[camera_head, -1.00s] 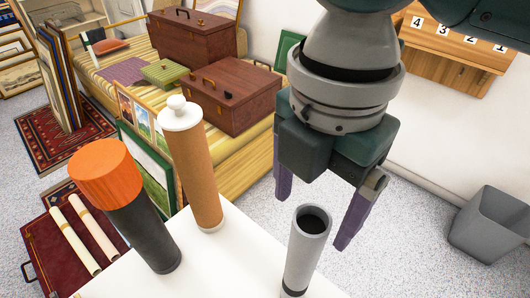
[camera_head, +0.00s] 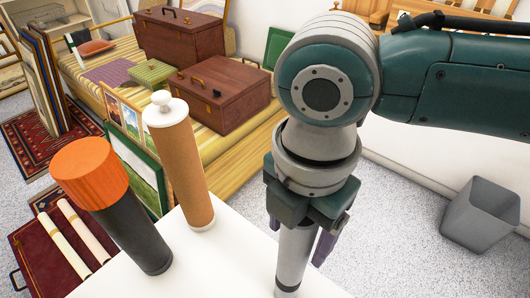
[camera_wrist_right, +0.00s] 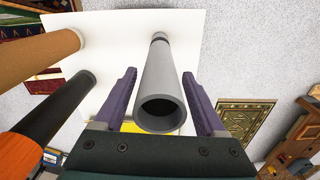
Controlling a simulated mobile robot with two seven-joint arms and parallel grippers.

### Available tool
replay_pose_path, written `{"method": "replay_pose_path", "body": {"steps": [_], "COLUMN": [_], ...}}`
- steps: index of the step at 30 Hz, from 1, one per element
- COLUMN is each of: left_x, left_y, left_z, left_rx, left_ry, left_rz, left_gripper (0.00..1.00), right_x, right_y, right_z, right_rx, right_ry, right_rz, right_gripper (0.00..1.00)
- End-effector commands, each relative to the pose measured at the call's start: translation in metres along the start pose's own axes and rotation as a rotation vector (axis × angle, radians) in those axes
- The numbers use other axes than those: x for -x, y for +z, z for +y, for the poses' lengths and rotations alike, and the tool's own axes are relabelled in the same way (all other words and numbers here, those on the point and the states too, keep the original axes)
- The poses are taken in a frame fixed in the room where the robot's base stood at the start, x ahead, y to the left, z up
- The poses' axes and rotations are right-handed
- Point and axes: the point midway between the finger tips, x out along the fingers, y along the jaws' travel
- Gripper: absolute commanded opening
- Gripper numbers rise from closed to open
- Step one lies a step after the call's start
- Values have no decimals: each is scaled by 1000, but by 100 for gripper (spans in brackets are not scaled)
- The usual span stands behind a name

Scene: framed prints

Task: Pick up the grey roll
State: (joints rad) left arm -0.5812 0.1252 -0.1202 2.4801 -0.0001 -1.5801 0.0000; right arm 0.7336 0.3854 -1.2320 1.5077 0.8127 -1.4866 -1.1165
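The grey roll (camera_head: 293,258) is a hollow grey tube with a dark band near its base, standing upright on the white table. My right gripper (camera_head: 300,240) is directly above it, with its purple fingers down on either side of the roll's upper part. In the right wrist view the roll (camera_wrist_right: 163,85) stands between the two open fingers of the gripper (camera_wrist_right: 160,100), with a gap visible on each side. The roll's top is hidden by the gripper in the head view. My left gripper is not in view.
On the white table (camera_head: 215,262), a black roll with an orange cap (camera_head: 112,205) and a brown roll with a white knob (camera_head: 183,165) stand to the left. A grey bin (camera_head: 480,215) is on the floor at the right. Brown cases (camera_head: 225,92) sit behind.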

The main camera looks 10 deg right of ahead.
Motion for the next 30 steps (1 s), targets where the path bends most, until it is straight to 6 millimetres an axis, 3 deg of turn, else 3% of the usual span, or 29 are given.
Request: {"method": "replay_pose_path", "body": {"steps": [2, 18, 30], "left_x": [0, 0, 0], "left_y": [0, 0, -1], "left_z": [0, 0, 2], "left_rx": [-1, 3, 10], "left_ry": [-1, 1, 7], "left_rz": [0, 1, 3], "left_gripper": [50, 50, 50], "right_x": [0, 0, 0], "right_y": [0, 0, 0], "right_z": [0, 0, 0], "right_rx": [0, 0, 0], "right_ry": [0, 0, 1], "right_rz": [0, 0, 0], "right_gripper": [62, 2, 0]}}
